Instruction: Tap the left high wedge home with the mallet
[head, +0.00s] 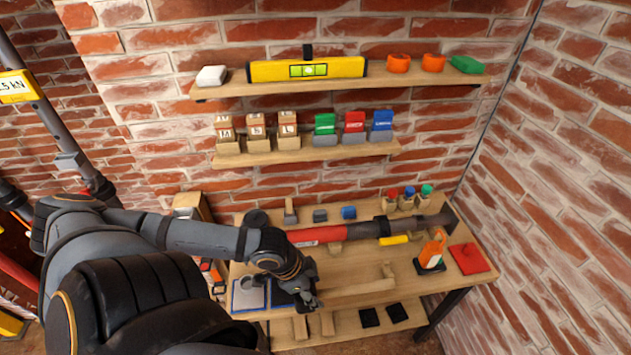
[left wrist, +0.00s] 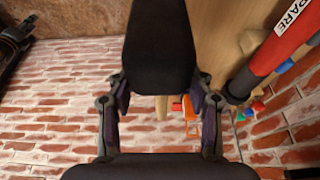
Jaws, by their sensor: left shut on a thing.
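My left gripper (head: 305,298) is low at the front edge of the workbench, over its left part. It is shut on what looks like the pale wooden mallet (head: 355,290), whose handle points right from the fingers. The mallet's far end lies near the middle of the bench front. In the left wrist view the two dark fingers (left wrist: 162,108) stand apart, with a bit of pale wood showing between them. I cannot make out the left high wedge. A grey brace with a yellow load label (head: 16,86) leans at the far left. My right gripper is not in view.
Two wall shelves above hold a yellow level (head: 270,72) and several small boxes. A brick wall closes the right side.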

